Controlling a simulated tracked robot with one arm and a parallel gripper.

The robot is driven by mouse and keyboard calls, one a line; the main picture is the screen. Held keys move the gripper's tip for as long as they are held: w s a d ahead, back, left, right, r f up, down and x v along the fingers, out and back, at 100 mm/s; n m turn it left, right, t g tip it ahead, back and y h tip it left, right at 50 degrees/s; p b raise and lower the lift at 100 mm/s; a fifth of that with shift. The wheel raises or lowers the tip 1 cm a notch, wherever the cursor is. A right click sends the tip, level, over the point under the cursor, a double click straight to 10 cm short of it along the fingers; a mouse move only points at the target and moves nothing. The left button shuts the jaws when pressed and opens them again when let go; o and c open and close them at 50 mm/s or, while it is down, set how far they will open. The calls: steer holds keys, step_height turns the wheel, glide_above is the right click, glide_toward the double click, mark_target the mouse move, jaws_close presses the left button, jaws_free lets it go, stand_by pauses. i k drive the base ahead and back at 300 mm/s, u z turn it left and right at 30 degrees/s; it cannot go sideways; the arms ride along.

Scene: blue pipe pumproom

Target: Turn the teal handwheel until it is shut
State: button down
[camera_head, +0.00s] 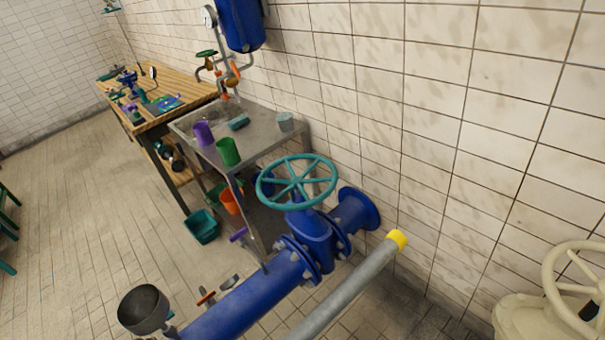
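The teal handwheel (296,206) sits near the middle of the view, on top of a blue valve body (312,235). Its rim is round with several spokes, and it lies roughly level, seen from above at a slant. The valve is part of a thick blue pipe (240,305) that runs from the lower left to a flange (360,208) near the tiled wall. The picture does not show how far the valve is shut. My gripper is not in view, and nothing is seen touching the handwheel.
A grey pipe with a yellow end (397,240) slants up right of the valve. A cream handwheel (570,285) stands at lower right. Behind are a metal sink table (265,142) with cups and a wooden workbench (185,92). The tiled floor (80,220) at left is mostly clear.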

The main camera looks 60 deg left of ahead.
mark_target(296, 183)
steer(key=z, duration=0.05)
steer(key=i, duration=0.9)
steer(key=u, duration=0.8)
